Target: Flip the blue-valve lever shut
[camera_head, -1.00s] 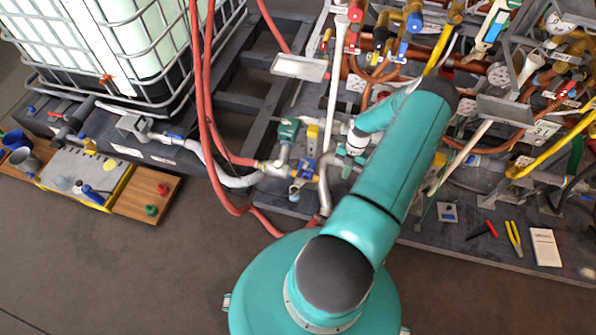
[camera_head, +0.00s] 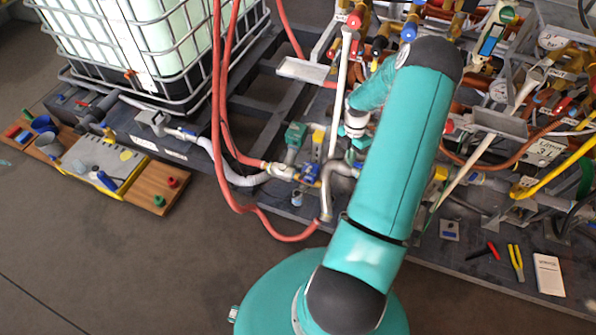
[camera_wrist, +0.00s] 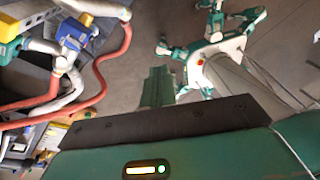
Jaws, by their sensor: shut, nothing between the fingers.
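A blue valve body (camera_head: 311,173) sits on the pipework beside a green fitting and a yellow block, left of my arm in the head view. It also shows at the upper left of the wrist view (camera_wrist: 74,33). Another blue handle (camera_head: 409,31) shows at the top of the head view, among the heater pipes; I cannot tell which is the task's valve or make out a lever's angle. My gripper (camera_wrist: 158,86) is shut and empty in the wrist view, apart from the blue valve body. In the head view, its fingertips are largely hidden by my arm.
Red hoses (camera_head: 222,110) loop down left of my arm. A white pole (camera_head: 339,90) rises near the valve. A caged tank (camera_head: 150,45) stands upper left, a wooden board (camera_head: 160,186) below it. Pliers (camera_head: 515,262) and a white card (camera_head: 549,274) lie right. The floor is clear lower left.

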